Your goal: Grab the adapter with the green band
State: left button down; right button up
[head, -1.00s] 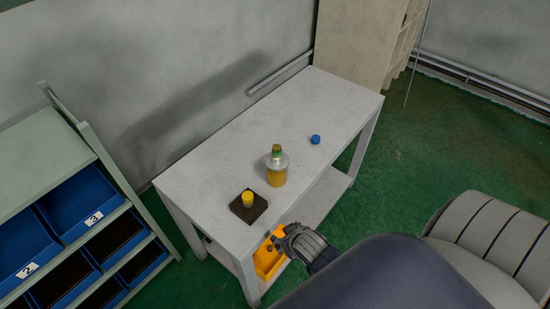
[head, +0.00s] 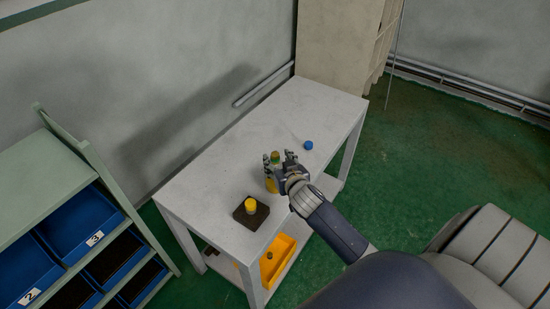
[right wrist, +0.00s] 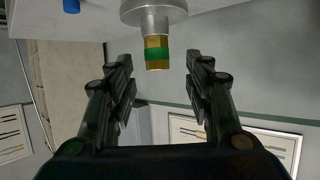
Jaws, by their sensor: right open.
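The adapter with the green band (right wrist: 157,54) is a brass hex piece. In the right wrist view it sticks out of a round grey metal holder (right wrist: 153,14). My right gripper (right wrist: 159,62) is open, with one finger on each side of the adapter and a gap on both sides. My left gripper is in neither view.
The grey table (head: 225,175) also bears a dark block with a yellow cap-like piece (head: 251,205) and a small blue piece (head: 308,145). A yellow bin (head: 277,262) is on the shelf below. A rack with blue bins (head: 75,225) stands at the left.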

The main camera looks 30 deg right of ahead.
aim_at(276, 155)
jog(key=shift+w+d+p, duration=0.25)
jog(key=shift+w+p, duration=0.1)
jog(key=shift+w, duration=0.2)
jog(key=shift+p+x, duration=0.4)
jog(key=shift+x, duration=1.65)
jog(key=shift+c, duration=0.4)
grip_shut()
